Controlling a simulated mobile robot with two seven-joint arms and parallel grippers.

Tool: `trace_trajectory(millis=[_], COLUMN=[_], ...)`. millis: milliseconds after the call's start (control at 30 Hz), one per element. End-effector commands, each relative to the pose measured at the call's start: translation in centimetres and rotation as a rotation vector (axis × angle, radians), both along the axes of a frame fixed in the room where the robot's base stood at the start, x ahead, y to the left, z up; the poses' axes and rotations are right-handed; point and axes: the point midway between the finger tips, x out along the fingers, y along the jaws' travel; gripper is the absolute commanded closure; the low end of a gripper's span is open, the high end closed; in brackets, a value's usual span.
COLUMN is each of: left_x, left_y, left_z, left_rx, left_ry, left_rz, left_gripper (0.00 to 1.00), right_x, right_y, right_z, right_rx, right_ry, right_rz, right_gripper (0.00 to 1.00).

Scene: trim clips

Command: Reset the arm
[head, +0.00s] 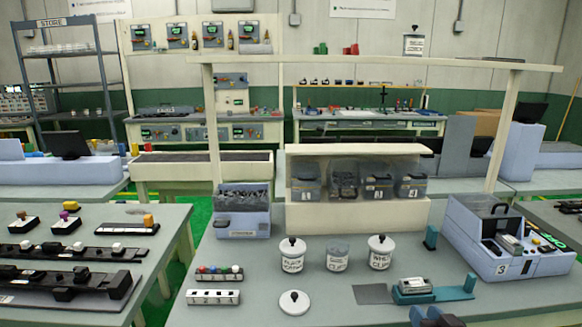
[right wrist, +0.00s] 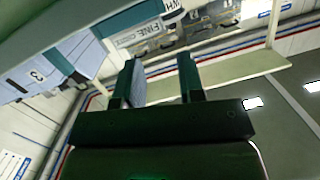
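My right gripper (head: 432,316) shows at the bottom edge of the head view, right of centre, above the front of the grey table (head: 345,312). Only its dark end is in the picture. In the right wrist view its two fingers (right wrist: 161,75) stand apart with nothing between them. The head view shows no part of my left gripper.
Labelled white jars (head: 380,252) stand mid-table, with a loose white lid (head: 294,302) in front. A teal fixture with a small device (head: 414,287) sits close beyond my right gripper. A blue-grey machine (head: 478,238) stands right; a wooden frame (head: 370,62) spans above.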

Motion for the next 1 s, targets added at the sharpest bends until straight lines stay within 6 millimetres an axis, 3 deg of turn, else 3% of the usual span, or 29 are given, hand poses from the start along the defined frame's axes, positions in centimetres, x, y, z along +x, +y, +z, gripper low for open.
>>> trace_trajectory(millis=[33,300,500,600,733,1000], left_x=[-0.2,-0.8,-0.6,-0.4,-0.1,0.3], left_y=[0.0,0.1,0.1,0.1,0.0,0.0], left_z=[-0.1,-0.6,-0.5,-0.4,-0.2,0.2], left_rx=[0.000,0.001,0.001,0.001,0.001,0.001], left_ry=[0.004,0.019,0.016,0.012,0.005,-0.006], left_rz=[0.000,0.004,0.002,0.000,-0.002,-0.004], left_gripper=[0.00,0.00,0.00,0.00,0.00,0.00], right_x=[-2.2,-13.1,-21.1,-23.9,-25.8,-26.1], right_y=[0.1,0.9,1.5,1.4,1.1,1.0], right_z=[-2.3,-11.2,-16.1,-17.7,-18.6,-18.8], right_rx=[-0.071,-0.304,-0.303,-0.293,-0.289,-0.288], right_ry=[0.029,0.192,0.343,0.399,0.436,0.444], right_rz=[-0.006,-0.010,-0.011,-0.017,-0.023,-0.025], right_gripper=[0.64,0.64,0.64,0.64,0.64,0.64])
